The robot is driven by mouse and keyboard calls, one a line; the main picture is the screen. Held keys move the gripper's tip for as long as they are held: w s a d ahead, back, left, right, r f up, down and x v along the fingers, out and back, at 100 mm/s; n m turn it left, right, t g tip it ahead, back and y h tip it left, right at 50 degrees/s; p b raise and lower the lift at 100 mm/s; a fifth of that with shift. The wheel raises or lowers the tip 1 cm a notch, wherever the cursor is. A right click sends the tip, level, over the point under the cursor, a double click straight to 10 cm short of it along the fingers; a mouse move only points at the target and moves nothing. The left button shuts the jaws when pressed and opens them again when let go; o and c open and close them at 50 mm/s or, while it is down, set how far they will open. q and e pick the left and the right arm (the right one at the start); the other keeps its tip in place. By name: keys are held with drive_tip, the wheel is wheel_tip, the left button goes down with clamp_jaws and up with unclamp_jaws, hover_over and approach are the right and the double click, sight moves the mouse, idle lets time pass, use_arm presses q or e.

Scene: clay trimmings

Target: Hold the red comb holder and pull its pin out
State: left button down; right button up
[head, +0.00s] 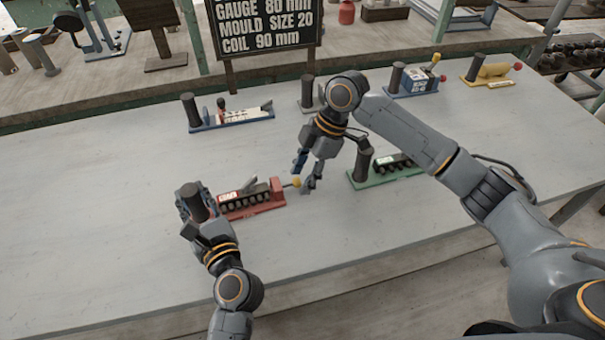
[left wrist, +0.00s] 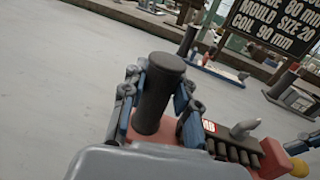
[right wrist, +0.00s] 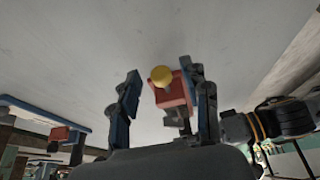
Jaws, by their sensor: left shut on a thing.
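The red comb holder (head: 254,209) lies on the grey table, with a dark upright post (head: 196,205) at its left end and a row of black teeth. Its pin has a yellow knob (head: 296,182) at the right end. My left gripper (head: 194,197) is shut around the post; the left wrist view shows fingers on both sides of the post (left wrist: 158,92). My right gripper (head: 308,178) is open above the table at the knob end. In the right wrist view the yellow knob (right wrist: 161,75) and red end block (right wrist: 173,93) show between its spread fingers, with no clear contact.
A green holder (head: 385,178) stands to the right, close to my right gripper. A blue holder (head: 232,120) stands behind, with more holders (head: 415,78) at the back right. A black sign (head: 262,22) stands at the back. The table's left and front are clear.

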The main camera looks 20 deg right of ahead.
use_arm(q)
drive_tip(key=shift+f, duration=0.15)
drive_tip(key=shift+d, duration=0.1)
use_arm(e)
drive_tip(key=v, duration=1.2)
use_arm(q)
drive_tip(key=c, duration=1.3)
unclamp_jaws()
drive_tip(key=o, duration=0.4)
drive_tip(key=shift+c, duration=0.2)
